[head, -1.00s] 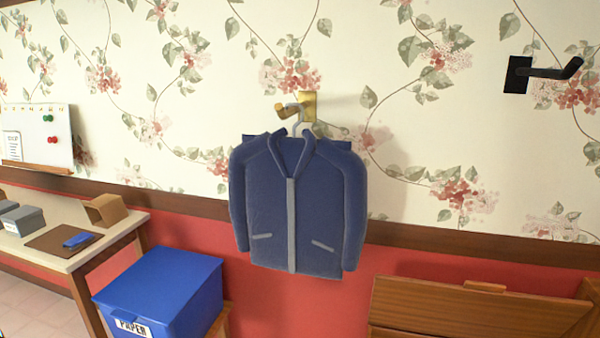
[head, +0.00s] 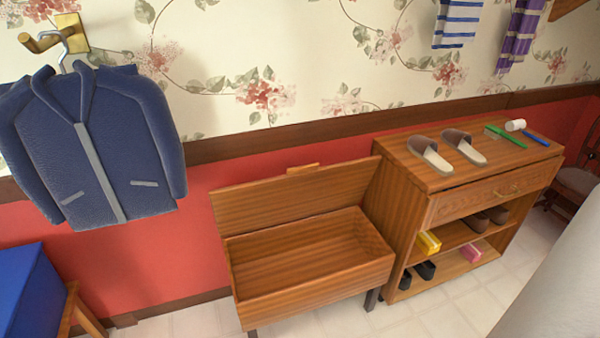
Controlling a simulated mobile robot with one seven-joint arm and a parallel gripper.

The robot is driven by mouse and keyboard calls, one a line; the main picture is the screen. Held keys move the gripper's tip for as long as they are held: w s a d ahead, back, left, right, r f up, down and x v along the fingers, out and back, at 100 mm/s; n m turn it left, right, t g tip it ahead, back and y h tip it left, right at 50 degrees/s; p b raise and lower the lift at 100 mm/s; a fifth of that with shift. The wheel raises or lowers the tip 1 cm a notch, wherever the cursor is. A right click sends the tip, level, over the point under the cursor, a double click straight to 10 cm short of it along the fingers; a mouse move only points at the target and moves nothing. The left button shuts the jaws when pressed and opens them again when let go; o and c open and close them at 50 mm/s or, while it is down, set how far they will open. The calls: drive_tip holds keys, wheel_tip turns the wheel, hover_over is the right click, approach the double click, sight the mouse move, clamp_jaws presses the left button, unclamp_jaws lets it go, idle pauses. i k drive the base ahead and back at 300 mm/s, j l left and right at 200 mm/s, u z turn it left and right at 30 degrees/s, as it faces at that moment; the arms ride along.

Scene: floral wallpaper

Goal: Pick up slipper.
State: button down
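A pair of slippers lies side by side on the wooden shoe cabinet's top (head: 400,150). The left slipper (head: 430,153) and the right slipper (head: 464,148) have brown-grey uppers and pale soles. Both lie flat and seem unobstructed. My gripper is not in view. A smooth pale shape at the lower right edge may be part of my arm; I cannot tell.
A green brush (head: 506,137), a white cylinder (head: 515,125) and a blue item (head: 535,138) lie right of the slippers. The cabinet's lower shelves hold shoes and small boxes. An open-lidded wooden bench (head: 310,280) stands left, near a hanging blue jacket (head: 110,145).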

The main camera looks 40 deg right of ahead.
sight(426, 149)
drive_tip(key=z, duration=1.8)
drive_tip(key=i+u, duration=0.2)
drive_tip(key=i, duration=0.4)
drive_tip(key=i+u, duration=0.2)
drive_tip(key=i, duration=0.4)
drive_tip(key=i+l+u, duration=0.25)
drive_tip(key=i, duration=0.4)
drive_tip(key=j, duration=0.1)
